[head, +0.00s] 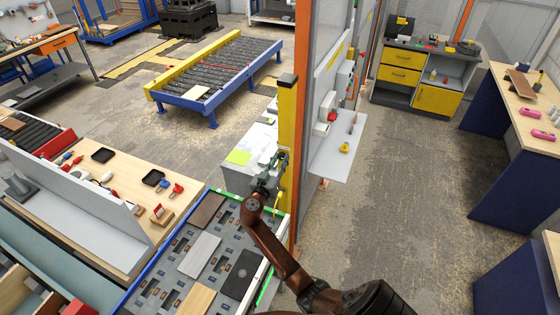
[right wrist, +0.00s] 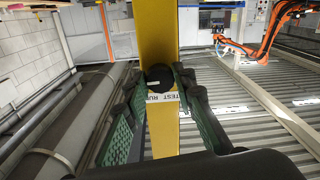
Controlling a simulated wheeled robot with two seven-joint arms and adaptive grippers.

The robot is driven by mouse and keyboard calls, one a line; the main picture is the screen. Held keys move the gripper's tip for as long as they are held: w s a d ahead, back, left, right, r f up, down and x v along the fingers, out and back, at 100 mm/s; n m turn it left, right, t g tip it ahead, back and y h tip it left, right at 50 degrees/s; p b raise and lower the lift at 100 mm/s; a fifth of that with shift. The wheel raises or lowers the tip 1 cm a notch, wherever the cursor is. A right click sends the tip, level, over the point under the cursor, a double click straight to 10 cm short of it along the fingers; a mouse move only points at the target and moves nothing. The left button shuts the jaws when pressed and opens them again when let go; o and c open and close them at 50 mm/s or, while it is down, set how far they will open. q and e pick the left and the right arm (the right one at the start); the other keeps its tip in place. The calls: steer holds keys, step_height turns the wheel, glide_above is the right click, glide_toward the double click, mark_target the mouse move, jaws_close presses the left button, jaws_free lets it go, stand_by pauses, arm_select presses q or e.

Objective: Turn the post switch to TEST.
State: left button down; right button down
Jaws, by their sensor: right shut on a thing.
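The yellow post (head: 287,112) stands upright in the middle of the head view. It also fills the centre of the right wrist view (right wrist: 161,35). The post switch, a round black knob (right wrist: 157,76), sits on it with a white label reading TEST and RUN (right wrist: 162,97) beside it. My right gripper (head: 276,163) is at the post, its two green-padded fingers (right wrist: 158,82) on either side of the knob, shut on it. The knob's pointing direction cannot be made out. In the head view the gripper hides the switch. My left gripper is not in view.
A grey conveyor bed (head: 215,251) with several flat boards lies below my right arm. A wooden bench (head: 128,172) with small tools stands to its left. A panel with a shelf (head: 336,160) stands just right of the post. The floor further right is clear.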

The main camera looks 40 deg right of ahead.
steer(key=shift+n, duration=0.3)
steer(key=n+b, duration=0.1)
steer(key=n, duration=0.1)
steer(key=shift+n, duration=1.4)
steer(key=n, duration=0.2)
steer(key=shift+r+n, duration=0.1)
steer(key=shift+n, duration=0.2)
steer(key=n+p, duration=0.1)
steer(key=n, duration=0.3)
steer(key=shift+g, duration=0.3)
steer(key=n+p, duration=0.2)
steer(key=n, duration=0.3)
steer(key=shift+n+p, duration=0.3)
steer(key=c, duration=1.6)
jaws_free()
